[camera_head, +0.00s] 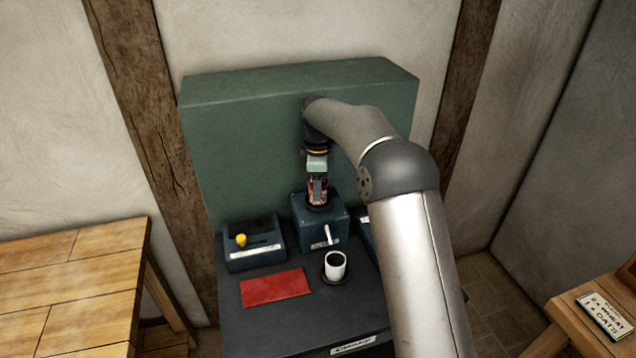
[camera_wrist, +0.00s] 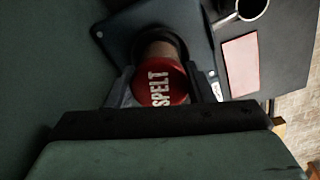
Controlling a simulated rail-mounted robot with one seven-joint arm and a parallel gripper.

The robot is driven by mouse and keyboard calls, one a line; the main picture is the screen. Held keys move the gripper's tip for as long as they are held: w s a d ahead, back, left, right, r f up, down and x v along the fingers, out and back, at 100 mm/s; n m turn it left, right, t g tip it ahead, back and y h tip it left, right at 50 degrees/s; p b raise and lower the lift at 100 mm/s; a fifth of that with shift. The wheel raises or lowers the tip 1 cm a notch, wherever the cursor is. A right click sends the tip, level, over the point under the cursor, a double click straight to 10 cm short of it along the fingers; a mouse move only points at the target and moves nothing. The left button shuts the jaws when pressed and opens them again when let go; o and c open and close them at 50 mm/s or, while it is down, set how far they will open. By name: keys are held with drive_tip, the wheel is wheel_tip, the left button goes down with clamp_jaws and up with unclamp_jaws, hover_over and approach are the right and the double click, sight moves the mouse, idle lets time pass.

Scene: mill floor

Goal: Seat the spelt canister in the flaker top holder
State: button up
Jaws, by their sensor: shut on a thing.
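The spelt canister (camera_wrist: 161,84) has a red lid with "SPELT" in white letters, and its reddish body (camera_head: 318,193) shows small in the head view. My gripper (camera_head: 318,187) is shut on the canister, with one finger on each side of it in the wrist view (camera_wrist: 165,88). The canister is upright over the dark ring holder (camera_head: 327,208) on top of the blue-grey flaker (camera_head: 320,234). Its lower end is at the ring. I cannot tell whether it is fully down in it.
A white cup (camera_head: 335,265) stands on a dark round base before the flaker. A red mat (camera_head: 275,288) lies left of it. A blue-grey box with a yellow knob (camera_head: 241,240) stands left of the flaker. A green panel (camera_head: 240,130) rises close behind.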

drive_tip(key=shift+f, duration=0.1)
drive_tip(key=o, duration=0.9)
drive_tip(key=shift+o, duration=0.2)
drive_tip(key=shift+r+p, duration=1)
drive_tip(key=shift+r, duration=4.55)
